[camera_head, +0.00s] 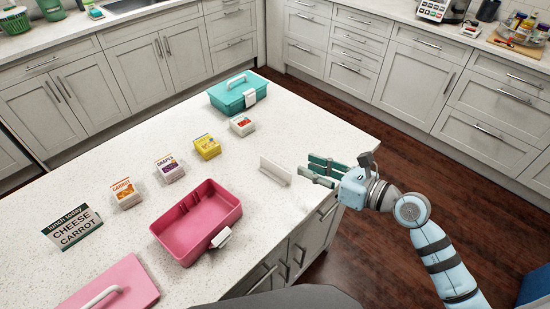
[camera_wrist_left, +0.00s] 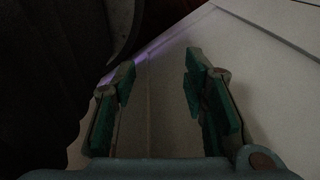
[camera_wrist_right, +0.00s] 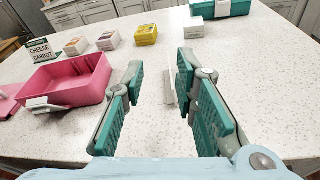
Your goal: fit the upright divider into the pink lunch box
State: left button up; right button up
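The pink lunch box (camera_head: 197,221) stands open and empty on the counter, its white latch at the front right; it also shows in the right wrist view (camera_wrist_right: 72,80). The upright divider (camera_head: 275,170), a small white plate, stands on the counter to the right of the box. My right gripper (camera_head: 312,170) is just right of the divider, its fingers open and pointing at it. In the right wrist view the divider (camera_wrist_right: 169,88) shows between the open fingers, ahead of them and apart. My left gripper (camera_wrist_left: 160,82) is open and empty in a dark spot beside pale panels.
The pink lid (camera_head: 118,287) lies left of the box. A sign (camera_head: 73,228) reads cheese and carrot. Several food packs stand behind the box, among them carrot (camera_head: 125,193) and grapes (camera_head: 169,168). A teal lunch box (camera_head: 238,92) stands at the back.

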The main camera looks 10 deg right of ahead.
aim_at(276, 175)
jog(key=f, duration=0.1)
jog(key=n+g, duration=0.1)
jog(key=w+d+f+n+h, duration=0.1)
jog(key=shift+f+g, duration=0.3)
jog(key=shift+f, duration=0.05)
jog(key=x, duration=0.4)
jog(key=f+x, duration=0.1)
jog(key=x, duration=0.8)
jog(key=shift+s+a+f+b, duration=0.15)
jog(key=shift+s+f+b, duration=0.1)
jog(key=shift+b, duration=0.15)
grip_shut()
